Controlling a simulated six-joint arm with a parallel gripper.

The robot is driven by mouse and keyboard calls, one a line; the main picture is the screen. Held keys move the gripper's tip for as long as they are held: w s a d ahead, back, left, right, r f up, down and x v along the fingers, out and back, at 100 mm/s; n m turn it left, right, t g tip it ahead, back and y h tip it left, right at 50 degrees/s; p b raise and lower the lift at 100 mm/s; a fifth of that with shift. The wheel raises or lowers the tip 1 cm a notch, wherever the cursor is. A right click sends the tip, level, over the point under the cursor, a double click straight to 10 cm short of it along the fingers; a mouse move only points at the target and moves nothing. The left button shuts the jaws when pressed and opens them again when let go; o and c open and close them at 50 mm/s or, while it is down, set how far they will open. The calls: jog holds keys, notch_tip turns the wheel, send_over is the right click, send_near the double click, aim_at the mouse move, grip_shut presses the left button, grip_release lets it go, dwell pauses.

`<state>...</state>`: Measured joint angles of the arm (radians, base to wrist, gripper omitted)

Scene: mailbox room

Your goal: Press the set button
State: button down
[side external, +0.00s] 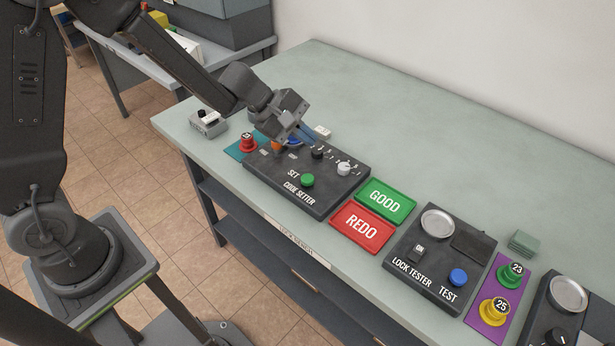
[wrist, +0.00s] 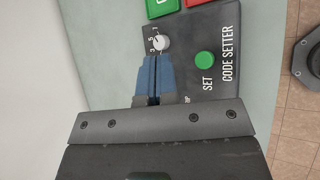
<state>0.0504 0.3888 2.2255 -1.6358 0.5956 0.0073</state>
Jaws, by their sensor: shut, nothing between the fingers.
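In the wrist view the green button (wrist: 205,59) is to the right of my fingertips, beside the word SET. My gripper (side external: 309,138) is over the back part of the code setter, behind the green button and apart from it. Its blue fingers (wrist: 153,62) are shut together with nothing between them. A white knob (side external: 344,168) is on the box to the right; in the wrist view it shows just beyond the fingertips (wrist: 161,43).
A green GOOD tray (side external: 386,201) and a red REDO tray (side external: 361,227) lie right of the code setter. The lock tester (side external: 440,262) stands farther right. A red lock (side external: 248,141) stands on a teal mat at the left. The table's back is mostly clear.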

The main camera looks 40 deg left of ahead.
aim_at(306, 179)
jog(key=shift+f, duration=4.4)
jog(key=shift+f, duration=0.1)
jog(key=shift+f, duration=0.3)
jog(key=shift+f, duration=0.55)
jog(key=shift+r, duration=0.95)
jog(key=shift+r, duration=0.1)
jog(key=shift+r, duration=2.4)
